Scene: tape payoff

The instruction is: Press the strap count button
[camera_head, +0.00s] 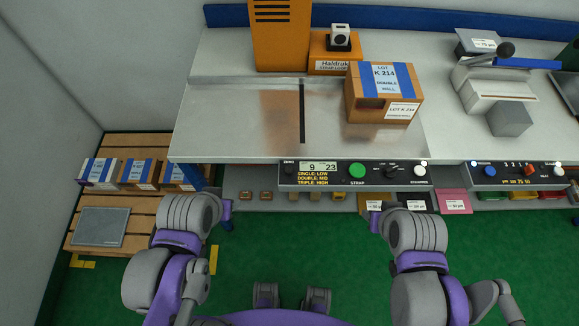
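The control panel (330,182) runs along the front edge of the metal worktable (230,120). It has a lit display (318,167) reading 9 and 23, a large green button marked STRAP (357,170), a black knob (391,171) and a pale button (420,171) at the right end. I cannot tell for sure which control is the strap count button. The panel text lists single low, double mid and triple high. My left gripper (226,216) is below and left of the panel. My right gripper (375,214) is just below the panel. Neither touches a control; their finger gaps are unclear.
A cardboard box (355,103) with blue straps stands on the worktable, right of the dark slot (302,115). An orange machine (281,35) stands behind. Several strapped boxes (139,172) lie on a pallet at left. Another panel (515,172) is at right.

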